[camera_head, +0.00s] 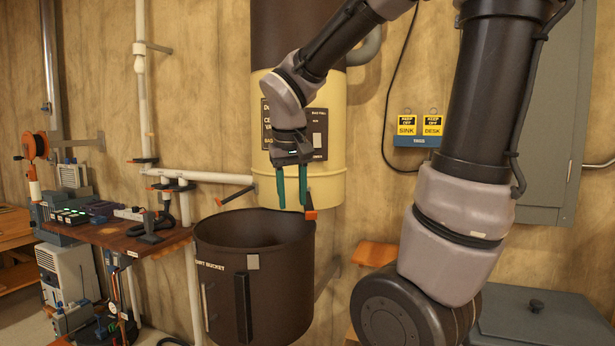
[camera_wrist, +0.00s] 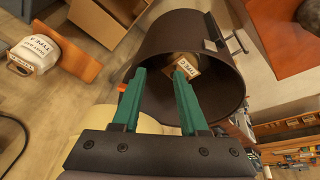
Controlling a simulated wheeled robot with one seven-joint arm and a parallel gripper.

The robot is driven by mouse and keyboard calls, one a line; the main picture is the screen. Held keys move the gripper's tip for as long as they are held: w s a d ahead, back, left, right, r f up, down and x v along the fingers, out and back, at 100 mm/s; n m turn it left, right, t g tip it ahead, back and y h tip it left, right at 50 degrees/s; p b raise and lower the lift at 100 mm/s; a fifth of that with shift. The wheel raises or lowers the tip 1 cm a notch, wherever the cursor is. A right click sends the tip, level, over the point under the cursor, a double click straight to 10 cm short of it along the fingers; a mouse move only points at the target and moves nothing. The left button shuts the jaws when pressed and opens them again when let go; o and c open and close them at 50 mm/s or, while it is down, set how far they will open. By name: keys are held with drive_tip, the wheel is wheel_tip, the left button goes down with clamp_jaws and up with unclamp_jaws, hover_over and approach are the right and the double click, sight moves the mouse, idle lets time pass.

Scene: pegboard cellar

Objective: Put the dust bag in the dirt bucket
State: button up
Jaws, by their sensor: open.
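The dirt bucket (camera_head: 255,290) is a dark brown open drum with a white label, below the cream and brown canister. It also shows in the wrist view (camera_wrist: 150,105), its mouth facing the camera. Inside it lies a brown item with a white printed label (camera_wrist: 187,68), apparently a dust bag; its lower part is hidden in the dark interior. My gripper (camera_head: 292,188) is above the bucket mouth, pointing down. Its green fingers (camera_wrist: 160,76) are apart with nothing between them. A white bag marked TYPE (camera_wrist: 36,54) lies outside the bucket on an orange shelf.
The cream canister (camera_head: 335,185) stands right behind my gripper. A workbench (camera_head: 110,235) with devices is at the left. A grey lidded box (camera_head: 540,320) is at the lower right. An open cardboard box (camera_wrist: 108,18) stands on the floor.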

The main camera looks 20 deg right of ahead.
drive_tip(key=s+r+m+t+y, duration=0.3)
drive_tip(key=s+r, duration=0.3)
drive_tip(key=s, duration=0.2)
drive_tip(key=shift+s+d+t+y, duration=0.15)
drive_tip(key=shift+d+t+y, duration=0.15)
drive_tip(key=shift+d+t, duration=0.15)
idle(0.7)
